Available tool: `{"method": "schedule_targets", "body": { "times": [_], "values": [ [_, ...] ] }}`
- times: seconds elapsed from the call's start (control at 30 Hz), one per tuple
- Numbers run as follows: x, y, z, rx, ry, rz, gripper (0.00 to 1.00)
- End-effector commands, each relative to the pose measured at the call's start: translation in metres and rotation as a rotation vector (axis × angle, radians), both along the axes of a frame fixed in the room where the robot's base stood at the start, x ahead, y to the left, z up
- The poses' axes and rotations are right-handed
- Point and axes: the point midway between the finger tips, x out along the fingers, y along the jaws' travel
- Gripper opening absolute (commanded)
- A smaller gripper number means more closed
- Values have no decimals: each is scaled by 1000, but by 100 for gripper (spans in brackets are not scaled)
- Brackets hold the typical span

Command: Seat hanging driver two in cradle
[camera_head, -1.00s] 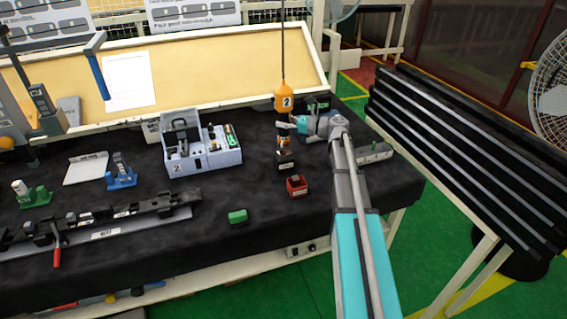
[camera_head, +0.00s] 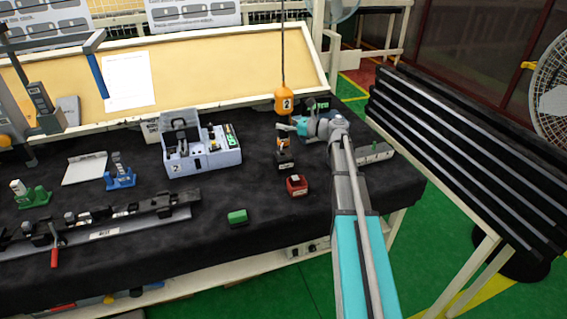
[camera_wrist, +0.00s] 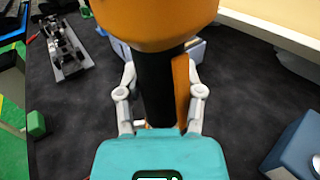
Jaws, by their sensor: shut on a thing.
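Hanging driver two, with an orange top (camera_head: 283,101) marked 2, hangs upright on a dark cable at the right part of the bench. My gripper (camera_head: 287,128) is shut on it just below the orange top. In the wrist view my gripper (camera_wrist: 160,90) has its fingers on both sides of the driver's black shaft (camera_wrist: 153,85). A dark labelled block, seemingly the cradle (camera_head: 286,163), stands on the cloth directly below the driver. My gripper and the driver's lower part make the contact there hard to see; I cannot tell whether they touch.
A red block (camera_head: 297,186) stands in front of the dark block, and a green block (camera_head: 237,217) lies nearer the front edge. A grey fixture box (camera_head: 205,160) stands to the left. A grey labelled piece (camera_head: 375,153) lies right of my arm.

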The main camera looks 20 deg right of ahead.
Motion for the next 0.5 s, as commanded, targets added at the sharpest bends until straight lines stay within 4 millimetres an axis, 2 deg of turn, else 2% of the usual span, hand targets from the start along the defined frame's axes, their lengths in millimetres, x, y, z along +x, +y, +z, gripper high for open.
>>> {"method": "schedule_targets", "body": {
  "times": [0.5],
  "values": [
    [0, 0, -6, 0, 0, 0, 0]
  ]
}}
